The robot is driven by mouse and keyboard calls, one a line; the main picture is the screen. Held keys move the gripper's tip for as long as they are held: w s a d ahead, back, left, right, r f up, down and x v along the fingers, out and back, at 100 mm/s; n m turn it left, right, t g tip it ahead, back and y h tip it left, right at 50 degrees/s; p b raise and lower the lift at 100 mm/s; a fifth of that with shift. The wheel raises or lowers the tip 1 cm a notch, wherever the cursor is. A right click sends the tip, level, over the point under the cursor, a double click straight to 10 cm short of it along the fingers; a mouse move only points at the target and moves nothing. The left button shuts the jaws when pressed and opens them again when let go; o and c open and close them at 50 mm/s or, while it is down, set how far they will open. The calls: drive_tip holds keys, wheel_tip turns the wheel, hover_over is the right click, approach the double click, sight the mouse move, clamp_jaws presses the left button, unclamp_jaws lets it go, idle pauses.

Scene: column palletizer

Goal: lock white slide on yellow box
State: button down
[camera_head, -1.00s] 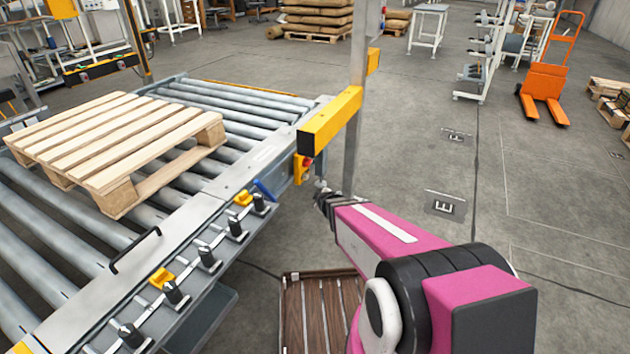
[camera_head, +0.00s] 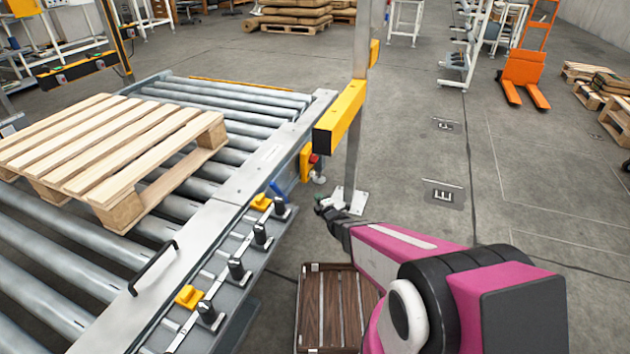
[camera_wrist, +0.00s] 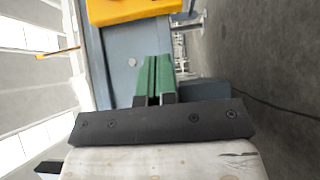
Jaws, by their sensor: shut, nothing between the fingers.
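In the wrist view the green fingers of my gripper (camera_wrist: 153,68) are shut and empty, pointing at a grey-blue panel. A yellow part (camera_wrist: 130,10) shows at the top there; I cannot tell whether it is the box or the beam.
The yellow beam (camera_head: 338,117) and a grey post (camera_head: 359,110) stand beside the box. A conveyor (camera_head: 235,215) with a wooden pallet (camera_head: 110,150) is at left. Black-knobbed levers (camera_head: 235,268) line its side. A brown slatted platform (camera_head: 336,305) is below my arm.

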drive_tip(key=shift+w, duration=0.1)
approach(310, 175)
drive_tip(key=a, duration=0.1)
drive_tip(key=w+a, duration=0.2)
drive_tip(key=shift+a+f, duration=0.15)
drive_tip(key=shift+a, duration=0.25)
drive_tip(key=shift+w+d, duration=0.2)
drive_tip(key=shift+w, duration=0.4)
drive_tip(key=shift+w+d, duration=0.2)
drive_tip(key=shift+w, duration=0.45)
drive_tip(key=shift+w+d, duration=0.25)
drive_tip(key=shift+w, duration=0.4)
drive_tip(key=shift+w+d, duration=0.3)
drive_tip(key=shift+w, duration=0.6)
drive_tip(key=shift+w+d, duration=0.35)
drive_tip(key=shift+w, duration=0.6)
